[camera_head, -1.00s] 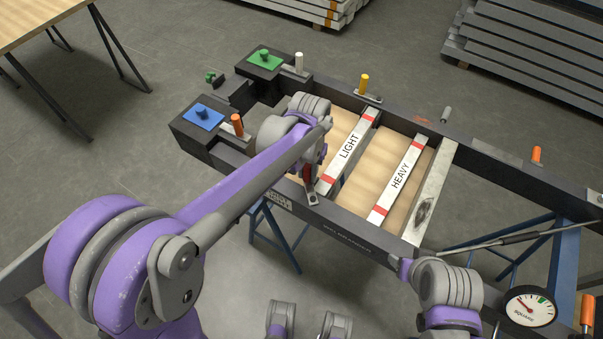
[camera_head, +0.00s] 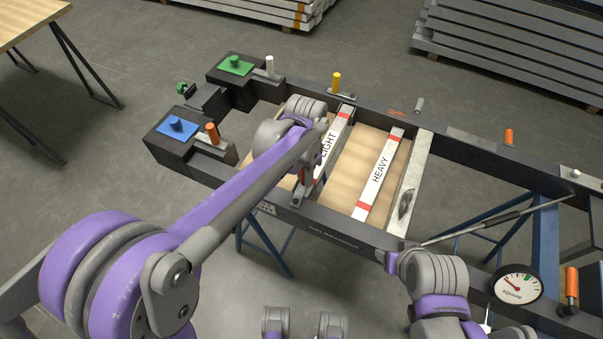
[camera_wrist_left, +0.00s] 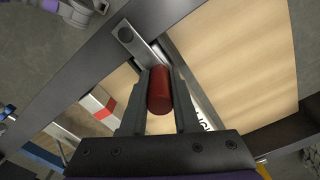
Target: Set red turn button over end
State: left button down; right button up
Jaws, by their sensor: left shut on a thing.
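The red turn button is a red cylindrical handle (camera_wrist_left: 159,92) on a flat metal lever. The lever (camera_wrist_left: 139,46) has a dark pivot screw at its far end, on the dark frame rail. My left gripper (camera_wrist_left: 160,98) is shut on the red handle, one finger on each side. In the head view, my left gripper (camera_head: 305,172) points down at the near rail, and the wrist hides most of the handle. The lever (camera_head: 298,196) shows at the near end of the white LIGHT beam (camera_head: 330,145); whether it lies over that end is unclear.
The HEAVY beam (camera_head: 380,172) lies to the right across the frame (camera_head: 340,230). An orange handle (camera_head: 211,131), a yellow handle (camera_head: 336,82) and a white handle (camera_head: 270,66) stand on the rails. Blue (camera_head: 176,126) and green (camera_head: 235,65) blocks sit at the left end.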

pick_arm(q)
jog(key=shift+d, duration=0.1)
dwell(0.4)
jog(key=c, duration=0.7)
grip_release()
jog(key=shift+o, duration=0.2)
notch_tip(320, 180, up, 11)
jog(key=shift+f+p, duration=0.1)
jog(key=shift+p, duration=0.45)
jog(key=s+a+f+n+t+p, duration=0.2)
jog(key=s+a+n+t+p, duration=0.3)
jog(key=s+a+n, duration=0.5)
jog(key=s+a, duration=0.4)
jog(key=s, duration=0.3)
jog(key=shift+s+a, duration=0.2)
jog(key=shift+s, duration=0.15)
